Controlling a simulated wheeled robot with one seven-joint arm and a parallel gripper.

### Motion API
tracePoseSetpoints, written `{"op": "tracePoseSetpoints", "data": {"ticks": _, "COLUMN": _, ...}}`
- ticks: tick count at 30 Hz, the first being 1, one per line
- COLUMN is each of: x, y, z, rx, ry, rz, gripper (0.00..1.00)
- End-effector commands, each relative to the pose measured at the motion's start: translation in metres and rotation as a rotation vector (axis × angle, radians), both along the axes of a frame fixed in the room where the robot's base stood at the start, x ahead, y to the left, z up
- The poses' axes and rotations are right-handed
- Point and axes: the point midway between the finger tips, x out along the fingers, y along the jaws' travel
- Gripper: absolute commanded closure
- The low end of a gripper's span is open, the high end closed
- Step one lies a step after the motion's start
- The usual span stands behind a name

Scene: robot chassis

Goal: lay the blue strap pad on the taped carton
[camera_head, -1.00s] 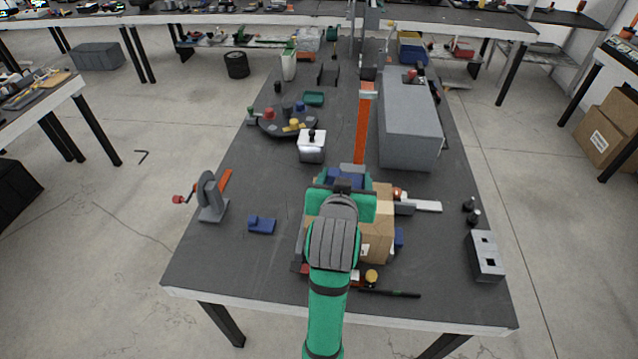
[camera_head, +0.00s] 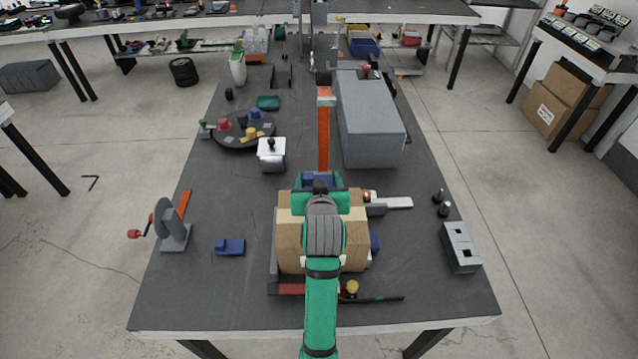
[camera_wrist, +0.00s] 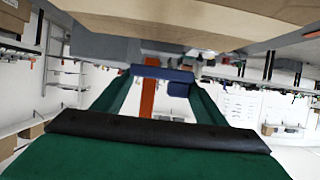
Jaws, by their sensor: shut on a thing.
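The taped carton (camera_head: 287,236) is a tan box on the dark table in front of me. My green gripper (camera_head: 317,184) is over the far part of its top, and my wrist hides much of the carton. The gripper is shut on the blue strap pad (camera_head: 318,177), which shows at its far side. In the wrist view the blue pad (camera_wrist: 163,74) sits between the ends of the green fingers. The carton (camera_wrist: 165,18) fills the top of that view. I cannot tell whether the pad touches the carton.
A blue block (camera_head: 230,247) and a grey crank device (camera_head: 172,232) stand left of the carton. A long grey box (camera_head: 370,125) and an orange bar (camera_head: 323,135) are behind it. A grey slotted block (camera_head: 461,247) is at the right edge. The left front tabletop is clear.

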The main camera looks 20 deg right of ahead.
Motion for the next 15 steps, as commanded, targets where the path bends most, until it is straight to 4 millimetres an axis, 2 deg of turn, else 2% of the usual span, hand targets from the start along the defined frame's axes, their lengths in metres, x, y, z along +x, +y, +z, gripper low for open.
{"op": "tracePoseSetpoints", "data": {"ticks": 5, "x": 0.003, "y": -0.003, "z": -0.011, "rx": 0.0, "ry": 0.002, "rz": 0.003, "gripper": 0.56}}
{"op": "tracePoseSetpoints", "data": {"ticks": 12, "x": 0.004, "y": -0.006, "z": -0.041, "rx": 0.0, "ry": 0.002, "rz": 0.001, "gripper": 0.56}}
{"op": "tracePoseSetpoints", "data": {"ticks": 15, "x": 0.004, "y": -0.006, "z": -0.044, "rx": 0.0, "ry": 0.0, "rz": 0.0, "gripper": 0.56}}
